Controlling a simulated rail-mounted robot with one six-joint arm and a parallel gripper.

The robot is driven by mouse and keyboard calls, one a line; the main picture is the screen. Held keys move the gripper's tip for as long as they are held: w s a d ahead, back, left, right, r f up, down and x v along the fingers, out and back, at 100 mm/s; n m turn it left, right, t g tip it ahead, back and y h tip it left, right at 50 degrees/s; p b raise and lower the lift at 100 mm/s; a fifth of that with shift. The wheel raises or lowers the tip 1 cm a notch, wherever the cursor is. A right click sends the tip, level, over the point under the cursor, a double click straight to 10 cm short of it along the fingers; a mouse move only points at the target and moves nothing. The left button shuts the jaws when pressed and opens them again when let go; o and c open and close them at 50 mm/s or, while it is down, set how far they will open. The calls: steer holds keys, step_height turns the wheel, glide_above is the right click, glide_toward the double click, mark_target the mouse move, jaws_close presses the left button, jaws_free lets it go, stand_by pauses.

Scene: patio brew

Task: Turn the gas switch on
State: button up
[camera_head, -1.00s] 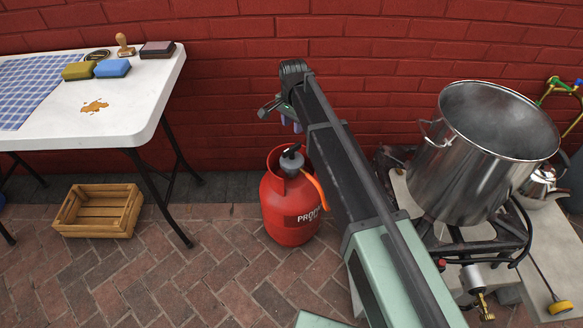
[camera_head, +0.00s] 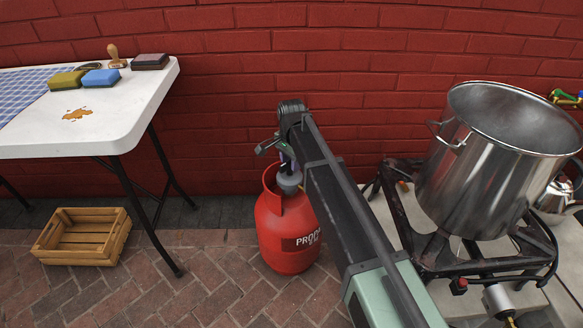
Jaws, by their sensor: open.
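The red gas cylinder (camera_head: 284,239) stands upright on the brick paving against the wall side, with a grey regulator (camera_head: 289,183) on top inside its collar. The gas switch on the regulator cannot be made out; my gripper and arm cover that area. My gripper (camera_head: 287,160) hangs from the far end of my arm, just above the regulator. It is open with nothing seen in it. Whether it touches the regulator or switch I cannot tell.
A large steel pot (camera_head: 488,170) stands on a black burner (camera_head: 425,245) at the right, with a kettle (camera_head: 553,200) beside it. A white table (camera_head: 120,110) is at the left, a wooden crate (camera_head: 83,240) below it.

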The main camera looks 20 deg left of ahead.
steer(key=shift+r, duration=0.1)
jaws_close()
steer(key=shift+n, duration=0.4)
steer(key=n, duration=0.3)
steer(key=shift+a+n, duration=0.1)
steer(key=shift+n, duration=0.2)
steer(key=n, duration=0.3)
steer(key=shift+a+n, duration=0.15)
steer(key=shift+n, duration=0.15)
steer(key=n, duration=0.4)
steer(key=shift+a, duration=0.15)
steer(key=shift+s+a+n, duration=0.1)
steer(key=shift+n, duration=2.1)
